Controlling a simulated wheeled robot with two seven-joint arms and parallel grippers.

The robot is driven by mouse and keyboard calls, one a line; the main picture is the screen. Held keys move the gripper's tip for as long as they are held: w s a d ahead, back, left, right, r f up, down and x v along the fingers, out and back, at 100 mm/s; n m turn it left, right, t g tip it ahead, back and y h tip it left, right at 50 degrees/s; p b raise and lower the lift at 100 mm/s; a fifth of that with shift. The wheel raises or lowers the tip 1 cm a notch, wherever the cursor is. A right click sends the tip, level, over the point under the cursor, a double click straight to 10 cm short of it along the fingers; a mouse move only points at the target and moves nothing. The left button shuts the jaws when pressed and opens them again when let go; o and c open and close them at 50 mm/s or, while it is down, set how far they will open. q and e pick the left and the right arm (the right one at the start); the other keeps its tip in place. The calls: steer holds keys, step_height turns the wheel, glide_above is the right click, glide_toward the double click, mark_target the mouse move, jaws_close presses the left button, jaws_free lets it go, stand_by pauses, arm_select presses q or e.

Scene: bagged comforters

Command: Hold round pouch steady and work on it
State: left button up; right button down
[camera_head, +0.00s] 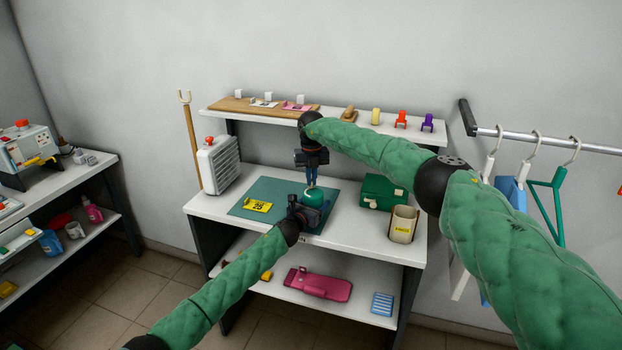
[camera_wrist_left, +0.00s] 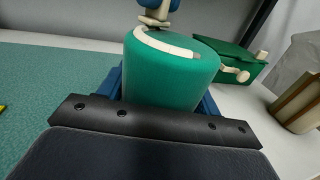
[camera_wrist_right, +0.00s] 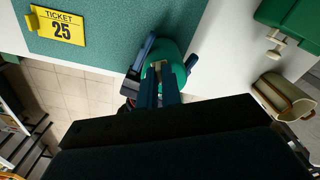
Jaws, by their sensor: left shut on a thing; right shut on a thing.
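The round green pouch (camera_head: 314,194) stands on the green mat (camera_head: 283,188) on the workbench. It fills the middle of the left wrist view (camera_wrist_left: 160,75), with a cream zipper strip curving over its top rim. My left gripper (camera_head: 309,204) is shut on the pouch's body from the front, its blue fingers on either side. My right gripper (camera_head: 311,184) points down from above and is shut on a small cream pull tab (camera_wrist_left: 153,20) at the pouch's top. In the right wrist view the pouch (camera_wrist_right: 180,62) is partly hidden behind the right fingers.
A yellow ticket (camera_head: 257,206) marked 25 lies left of the pouch. A green box (camera_head: 383,191) and a beige cup (camera_head: 403,224) stand to the right. A white heater-like unit (camera_head: 219,164) is at the left. A shelf (camera_head: 350,118) runs above the bench behind my right arm.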

steer(key=c, duration=1.6)
jaws_free()
steer(key=shift+o, duration=0.2)
